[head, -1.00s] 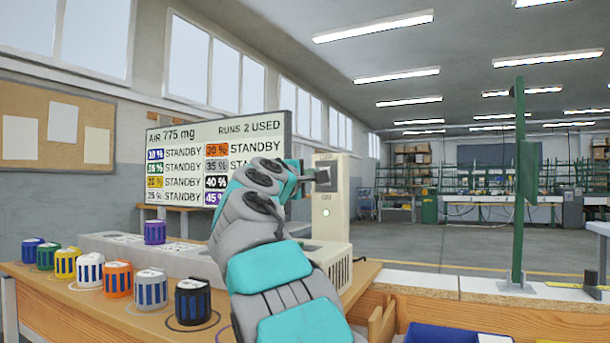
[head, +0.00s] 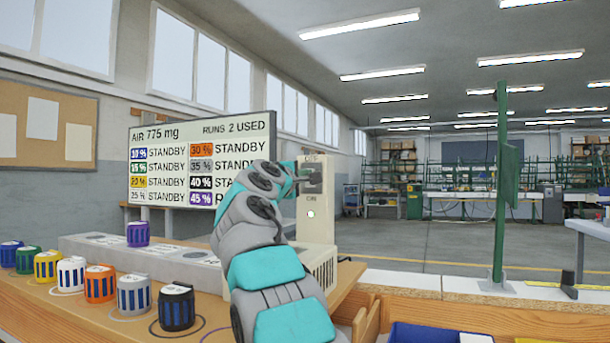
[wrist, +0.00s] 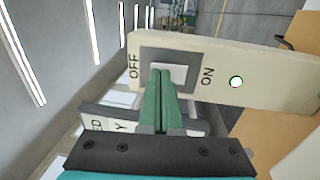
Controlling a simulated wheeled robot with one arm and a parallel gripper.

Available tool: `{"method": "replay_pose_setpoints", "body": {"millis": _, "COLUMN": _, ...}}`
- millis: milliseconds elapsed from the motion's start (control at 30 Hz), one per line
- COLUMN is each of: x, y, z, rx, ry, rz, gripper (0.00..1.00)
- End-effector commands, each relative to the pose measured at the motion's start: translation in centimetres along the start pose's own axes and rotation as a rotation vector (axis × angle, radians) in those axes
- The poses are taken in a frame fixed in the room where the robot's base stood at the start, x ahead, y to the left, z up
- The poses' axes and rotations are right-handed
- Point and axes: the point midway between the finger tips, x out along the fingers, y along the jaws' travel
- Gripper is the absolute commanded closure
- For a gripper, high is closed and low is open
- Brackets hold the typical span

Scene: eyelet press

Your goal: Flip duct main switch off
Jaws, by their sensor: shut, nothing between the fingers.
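The duct main switch is a dark-framed rocker (head: 312,182) on an upright cream panel (head: 322,228). OFF is printed above it and ON below. In the wrist view, the light rocker face (wrist: 180,72) sits in its dark frame on the cream panel (wrist: 275,84), with OFF at left and ON at right. My gripper (head: 300,178) is shut and empty at the switch. Its green fingertips (wrist: 161,74) overlap the rocker face nearer the OFF side; I cannot tell whether they touch. They hide part of the rocker, so its tilt is unclear. A pale indicator light (head: 310,214) shows below ON.
A display board (head: 200,160) reading AIR 775 mg and RUNS 2 USED stands behind my arm. Several coloured canisters line the wooden bench at left, with a black one (head: 177,307) nearest my arm. A green post (head: 501,200) and a blue bin (head: 430,333) are at right.

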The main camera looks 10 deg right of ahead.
Motion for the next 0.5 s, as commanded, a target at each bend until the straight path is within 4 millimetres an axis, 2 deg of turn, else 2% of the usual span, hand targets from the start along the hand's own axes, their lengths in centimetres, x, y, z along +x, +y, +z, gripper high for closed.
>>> {"method": "replay_pose_setpoints", "body": {"millis": 167, "x": 0.7, "y": 1.2, "z": 0.1, "rx": -0.001, "ry": -0.001, "rz": -0.049, "gripper": 1.00}}
{"method": "replay_pose_setpoints", "body": {"millis": 233, "x": 0.6, "y": 0.2, "z": 0.0, "rx": 0.000, "ry": 0.000, "rz": -0.050, "gripper": 1.00}}
{"method": "replay_pose_setpoints", "body": {"millis": 500, "x": 0.2, "y": 0.2, "z": 0.0, "rx": 0.000, "ry": 0.001, "rz": -0.049, "gripper": 1.00}}
